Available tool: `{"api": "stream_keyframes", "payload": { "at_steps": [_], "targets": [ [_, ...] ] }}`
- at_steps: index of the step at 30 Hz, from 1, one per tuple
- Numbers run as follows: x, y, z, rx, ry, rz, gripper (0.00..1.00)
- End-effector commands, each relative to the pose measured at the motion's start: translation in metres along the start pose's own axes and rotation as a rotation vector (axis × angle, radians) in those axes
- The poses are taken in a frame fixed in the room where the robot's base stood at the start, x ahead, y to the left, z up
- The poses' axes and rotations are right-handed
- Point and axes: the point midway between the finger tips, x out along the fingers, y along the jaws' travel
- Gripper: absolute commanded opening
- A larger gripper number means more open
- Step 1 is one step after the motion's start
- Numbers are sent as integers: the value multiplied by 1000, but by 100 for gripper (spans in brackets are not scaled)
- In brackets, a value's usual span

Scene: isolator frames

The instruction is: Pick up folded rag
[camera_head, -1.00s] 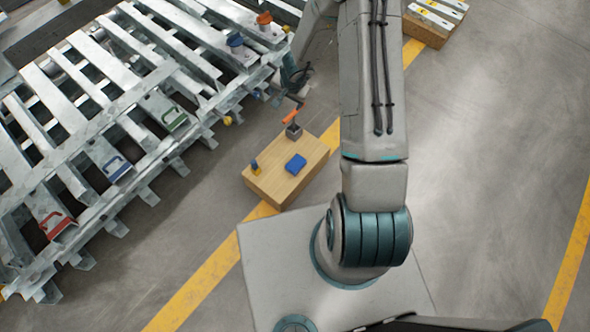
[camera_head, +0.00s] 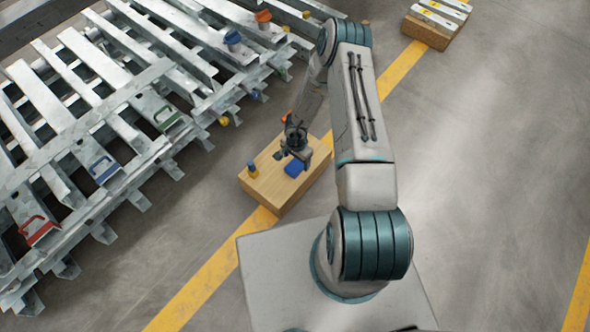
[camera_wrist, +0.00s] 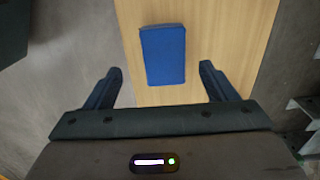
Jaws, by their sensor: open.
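The folded rag is a small blue rectangular pad (camera_head: 294,168) lying flat on a light wooden box (camera_head: 273,197). In the wrist view the rag (camera_wrist: 163,54) lies on the wooden top (camera_wrist: 205,30), ahead of the fingertips and between their lines. My gripper (camera_head: 291,156) is above the box, close to the rag in the head view. In the wrist view my gripper (camera_wrist: 160,72) is open, its two dark fingers spread wider than the rag, with nothing between them. I cannot tell the exact height above the rag.
An orange-topped tool (camera_head: 286,117) is partly hidden behind my gripper. A metal frame rack (camera_head: 120,110) with coloured handles lies to the left. Another wooden block (camera_head: 430,33) is at the far right.

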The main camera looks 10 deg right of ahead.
Motion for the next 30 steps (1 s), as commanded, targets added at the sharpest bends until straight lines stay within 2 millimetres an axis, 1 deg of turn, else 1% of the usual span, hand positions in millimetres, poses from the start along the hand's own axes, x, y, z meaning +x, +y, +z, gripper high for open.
{"api": "stream_keyframes", "payload": {
  "at_steps": [1, 5, 8, 16, 19, 24, 25, 26, 27, 29, 30],
  "targets": [
    [6, 0, 0, -1, 1, 0, 78],
    [11, 0, 0, 0, 1, 0, 78],
    [18, -1, -1, -1, 1, 1, 78],
    [57, -5, -3, -2, 1, 0, 78],
    [61, -4, -3, -1, 1, 0, 78],
    [60, -4, -3, 0, 1, 0, 78],
    [60, -4, -3, 0, 1, 0, 73],
    [60, -4, -3, 0, 1, 0, 64],
    [60, -4, -3, 0, 1, 0, 53],
    [59, -4, -3, 0, 1, 0, 36],
    [59, -4, -3, 0, 1, 0, 30]
  ]
}}
